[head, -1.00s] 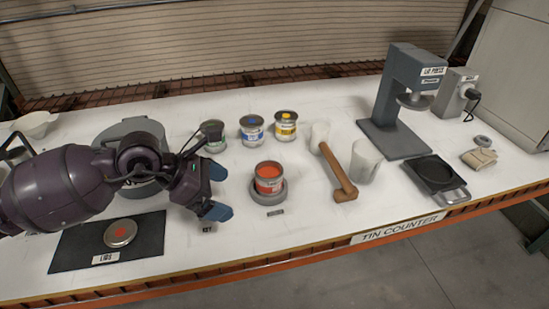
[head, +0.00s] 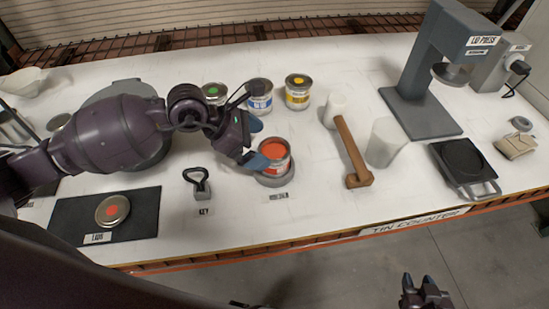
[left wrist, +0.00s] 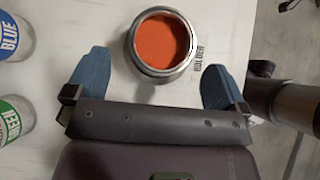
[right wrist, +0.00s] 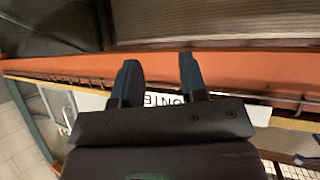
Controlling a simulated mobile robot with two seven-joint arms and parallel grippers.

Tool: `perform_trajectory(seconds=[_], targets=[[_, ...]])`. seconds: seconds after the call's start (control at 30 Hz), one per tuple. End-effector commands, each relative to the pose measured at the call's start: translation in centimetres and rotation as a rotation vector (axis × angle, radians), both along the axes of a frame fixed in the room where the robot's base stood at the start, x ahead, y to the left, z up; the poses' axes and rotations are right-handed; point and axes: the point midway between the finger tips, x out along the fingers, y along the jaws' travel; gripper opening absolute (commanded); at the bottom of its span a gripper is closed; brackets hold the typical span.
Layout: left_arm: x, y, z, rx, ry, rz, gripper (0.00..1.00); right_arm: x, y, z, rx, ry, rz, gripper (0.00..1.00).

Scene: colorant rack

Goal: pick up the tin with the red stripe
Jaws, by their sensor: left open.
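The tin with the red stripe (head: 276,153) is open, full of orange-red paint, and stands upright in a round grey holder (head: 276,181). In the left wrist view the tin (left wrist: 161,46) sits between my open left fingers, partly beyond their tips, with space on both sides. In the head view my left gripper (head: 257,142) is at the tin's left side, and one blue fingertip overlaps its edge. I see no grip on it. My right gripper (head: 427,286) is open and empty, low in front of the counter; its fingers show apart in the right wrist view (right wrist: 160,82).
Green (head: 215,93), blue (head: 260,97) and yellow (head: 298,93) tins stand behind. A mallet (head: 350,150) and white cup (head: 384,143) are to the right. A black-handled tool (head: 199,184) and a lid (head: 112,210) on a dark mat (head: 146,209) lie left.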

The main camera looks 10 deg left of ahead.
Motion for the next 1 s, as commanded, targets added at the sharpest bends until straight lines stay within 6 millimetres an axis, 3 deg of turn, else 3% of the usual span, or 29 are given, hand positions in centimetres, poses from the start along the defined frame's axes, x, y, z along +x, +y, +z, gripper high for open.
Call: perform_trajectory(seconds=[0.4, 0.73, 1.0], targets=[[1.1, -3.5, -2.9, -0.003, 0.001, 0.001, 1.0, 1.2, 0.2, 1.9, 0.0, -0.03, 0.005, 0.39], [1.3, -3.8, -3.4, 0.0, 0.0, 0.0, 1.0, 1.2, 0.3, 1.9, 0.005, -0.031, 0.003, 0.39], [1.3, -3.7, -3.4, -0.001, 0.0, 0.0, 0.59, 0.4, 0.2, 1.2, 0.005, -0.012, -0.002, 0.39]])
